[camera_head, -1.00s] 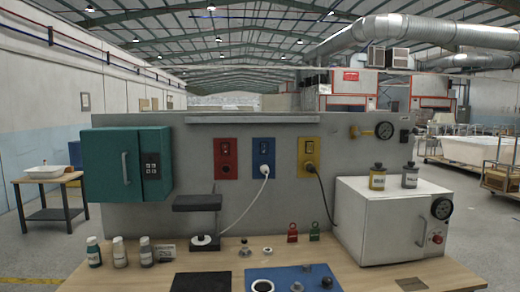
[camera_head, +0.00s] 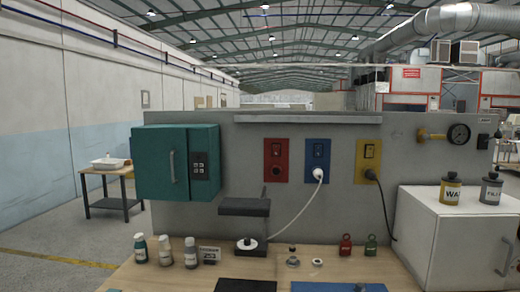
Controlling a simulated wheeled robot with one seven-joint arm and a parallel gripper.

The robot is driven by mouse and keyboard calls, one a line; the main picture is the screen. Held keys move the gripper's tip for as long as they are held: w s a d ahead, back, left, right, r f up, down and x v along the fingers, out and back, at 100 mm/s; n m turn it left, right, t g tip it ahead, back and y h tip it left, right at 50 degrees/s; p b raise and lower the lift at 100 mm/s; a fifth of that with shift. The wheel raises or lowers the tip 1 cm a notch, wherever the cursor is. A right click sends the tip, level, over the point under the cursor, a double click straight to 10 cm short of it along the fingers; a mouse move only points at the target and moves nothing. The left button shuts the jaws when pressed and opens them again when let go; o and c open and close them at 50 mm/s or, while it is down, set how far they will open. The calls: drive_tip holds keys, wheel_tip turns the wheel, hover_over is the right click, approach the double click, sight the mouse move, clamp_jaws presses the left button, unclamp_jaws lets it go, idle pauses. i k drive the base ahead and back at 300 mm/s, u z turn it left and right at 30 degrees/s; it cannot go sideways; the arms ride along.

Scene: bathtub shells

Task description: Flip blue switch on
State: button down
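The blue switch plate (camera_head: 317,161) is on the grey upright panel, between a red plate on its left and a yellow plate on its right. Its dark rocker (camera_head: 318,149) sits in the upper part; its position is too small to tell. A white plug with a white cord (camera_head: 317,175) is in the lower part of the blue plate. My gripper is not in view.
The red plate (camera_head: 276,161) and yellow plate (camera_head: 368,161) flank the blue one, the yellow with a dark cord. A teal cabinet (camera_head: 160,165) is left, a white box (camera_head: 450,235) right. A dark bracket (camera_head: 245,207), bottles (camera_head: 165,252) and padlocks (camera_head: 346,245) stand in front.

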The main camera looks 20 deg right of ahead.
sight(317, 148)
drive_tip(key=z, duration=0.15)
drive_tip(key=i, duration=1)
drive_tip(key=z, duration=0.7)
